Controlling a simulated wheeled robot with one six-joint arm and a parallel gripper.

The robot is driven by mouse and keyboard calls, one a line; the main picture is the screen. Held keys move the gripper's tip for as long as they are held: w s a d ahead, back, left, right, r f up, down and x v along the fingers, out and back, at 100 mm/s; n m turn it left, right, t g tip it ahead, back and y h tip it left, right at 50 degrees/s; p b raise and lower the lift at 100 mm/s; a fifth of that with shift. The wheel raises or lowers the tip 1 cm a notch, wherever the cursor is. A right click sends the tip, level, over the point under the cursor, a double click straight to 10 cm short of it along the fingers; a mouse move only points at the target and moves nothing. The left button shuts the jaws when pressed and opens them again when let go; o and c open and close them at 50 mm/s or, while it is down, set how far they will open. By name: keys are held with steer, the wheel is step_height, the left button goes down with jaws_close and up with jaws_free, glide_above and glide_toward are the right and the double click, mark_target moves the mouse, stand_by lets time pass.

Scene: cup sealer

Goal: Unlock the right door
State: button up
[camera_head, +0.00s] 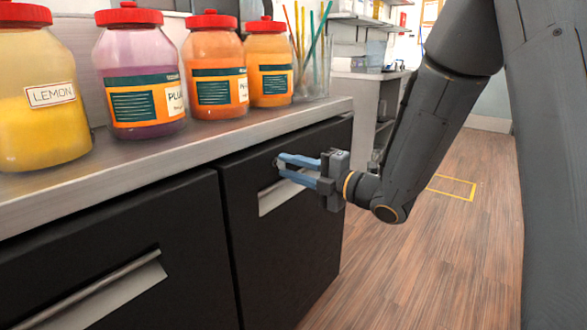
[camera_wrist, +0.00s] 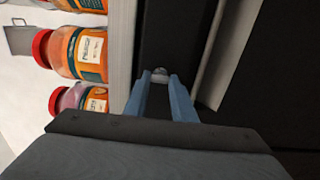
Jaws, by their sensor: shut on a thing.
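The right door (camera_head: 300,235) is a black cabinet door under the metal counter, and it stands closed. Its small silver lock (camera_head: 277,162) is near the top, above a recessed metal handle (camera_head: 285,193). My gripper (camera_head: 282,165) reaches in from the right with its blue fingers at the lock. In the wrist view, my gripper (camera_wrist: 160,80) has its two fingertips on either side of the small round lock (camera_wrist: 158,73). It is shut on the lock, and the fingers partly hide it. I cannot tell which way the lock is turned.
The left door (camera_head: 110,270) is black with a bar handle. Jars of yellow (camera_head: 40,110), purple (camera_head: 140,75) and orange stand on the counter (camera_head: 190,142) above, beside a glass of straws (camera_head: 312,75). The wooden floor (camera_head: 440,250) at right is open.

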steer(key=o, duration=1.1)
steer(key=shift+s+a, duration=0.1)
steer(key=shift+a, duration=0.05)
steer(key=shift+c, duration=0.2)
steer(key=v, duration=0.8)
